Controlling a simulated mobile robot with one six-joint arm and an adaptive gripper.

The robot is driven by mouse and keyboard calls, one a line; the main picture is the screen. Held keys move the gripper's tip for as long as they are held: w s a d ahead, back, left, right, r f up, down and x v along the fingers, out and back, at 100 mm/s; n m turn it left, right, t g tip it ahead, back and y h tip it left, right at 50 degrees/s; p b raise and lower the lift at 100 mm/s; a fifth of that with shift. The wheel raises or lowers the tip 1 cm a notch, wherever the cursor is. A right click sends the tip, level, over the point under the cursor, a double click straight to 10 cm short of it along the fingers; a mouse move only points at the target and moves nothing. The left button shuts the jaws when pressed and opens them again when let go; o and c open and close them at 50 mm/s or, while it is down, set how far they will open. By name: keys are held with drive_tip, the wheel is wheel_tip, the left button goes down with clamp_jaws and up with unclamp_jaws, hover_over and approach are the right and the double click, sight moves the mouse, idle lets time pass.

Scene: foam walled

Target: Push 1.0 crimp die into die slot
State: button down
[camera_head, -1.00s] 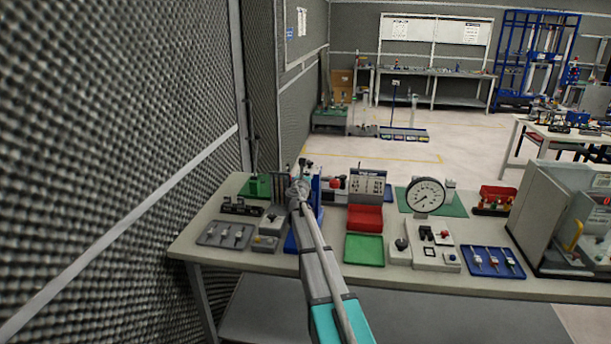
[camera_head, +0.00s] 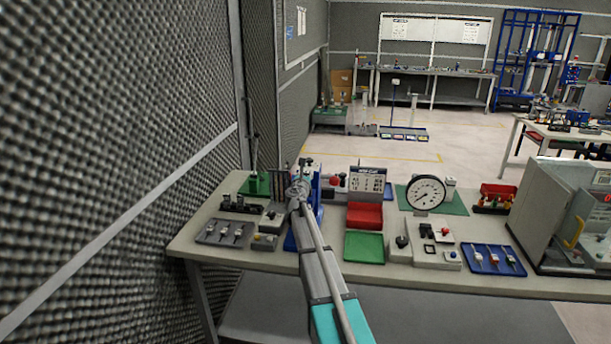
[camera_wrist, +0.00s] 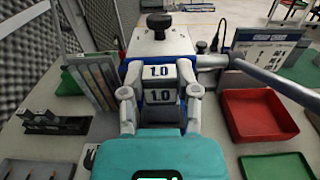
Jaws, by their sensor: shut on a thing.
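My gripper (camera_wrist: 160,89) is at the crimp press (camera_wrist: 158,43), a white-topped block with a black knob and blue sides. Its two fingers stand on either side of a small white die marked 1.0 (camera_wrist: 161,95), and they are shut on it. A second 1.0 label (camera_wrist: 159,72) shows just above and behind, on the press side. The die faces the press front; the slot is hidden, so I cannot tell how deep the die sits. In the head view my gripper (camera_head: 299,188) covers most of the blue press (camera_head: 316,189).
Right of the press are a red bin (camera_wrist: 258,115) and a green tray (camera_wrist: 277,167). A grey lever bar (camera_wrist: 275,80) reaches out to the right. Left are a grey rack (camera_wrist: 96,80) and a black fixture (camera_wrist: 55,123). A dial gauge (camera_head: 425,193) stands farther right.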

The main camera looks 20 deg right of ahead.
drive_tip(key=shift+f+b, duration=1.3)
drive_tip(key=shift+f, duration=0.1)
drive_tip(key=shift+c, duration=1.3)
unclamp_jaws()
drive_tip(key=shift+s+a, duration=0.1)
drive_tip(key=v, duration=1.1)
drive_tip(key=shift+s+a, duration=0.2)
drive_tip(key=shift+s, duration=0.1)
